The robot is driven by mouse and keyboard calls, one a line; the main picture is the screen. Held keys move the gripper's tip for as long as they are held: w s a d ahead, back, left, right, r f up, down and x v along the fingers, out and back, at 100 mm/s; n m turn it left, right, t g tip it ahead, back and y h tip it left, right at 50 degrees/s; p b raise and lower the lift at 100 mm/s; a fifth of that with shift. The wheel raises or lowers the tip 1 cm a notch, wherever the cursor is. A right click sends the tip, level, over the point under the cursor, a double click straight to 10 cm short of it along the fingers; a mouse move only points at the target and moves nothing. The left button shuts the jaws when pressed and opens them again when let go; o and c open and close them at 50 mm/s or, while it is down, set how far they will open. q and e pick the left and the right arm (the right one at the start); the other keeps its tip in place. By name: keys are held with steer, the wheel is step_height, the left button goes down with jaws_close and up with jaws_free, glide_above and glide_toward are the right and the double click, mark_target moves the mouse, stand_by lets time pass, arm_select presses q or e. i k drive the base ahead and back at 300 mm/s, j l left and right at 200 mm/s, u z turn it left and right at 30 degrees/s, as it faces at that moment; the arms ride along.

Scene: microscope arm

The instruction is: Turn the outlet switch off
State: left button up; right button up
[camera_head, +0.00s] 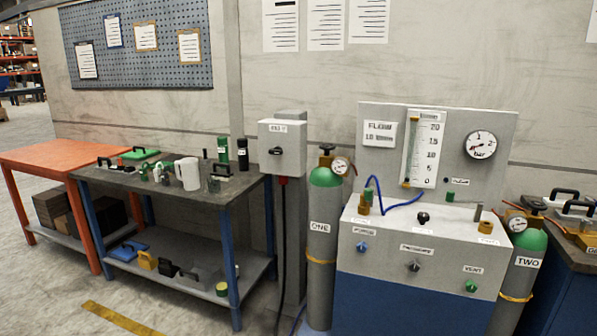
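A pale grey electrical box (297,150) is mounted on a grey post left of the green cylinders. It has a small white label on its upper front and a black switch knob (277,151) on its front face. The knob looks roughly horizontal, but it is too small to read its position surely. A red fitting and a dark cable (283,215) hang below the box. This box may be the outlet, though its label is too small to read. Neither of my grippers is in view.
A green cylinder labelled ONE (321,230) stands close right of the box. A gas panel (420,245) with knobs, flow tube and gauge stands beyond it, then cylinder TWO (525,262). A dark workbench (195,205) stands left. Floor at the front left is mostly clear.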

mark_target(278, 150)
steer(key=i+l+u, duration=0.35)
steer(key=i+l, duration=0.2)
steer(key=i+j+z, duration=0.15)
steer(key=i+j, duration=0.2)
steer(key=i+j+z, duration=0.15)
steer(key=i+j, duration=0.2)
steer(key=i+j+z, duration=0.15)
steer(key=i+j, duration=0.15)
steer(key=j, duration=0.25)
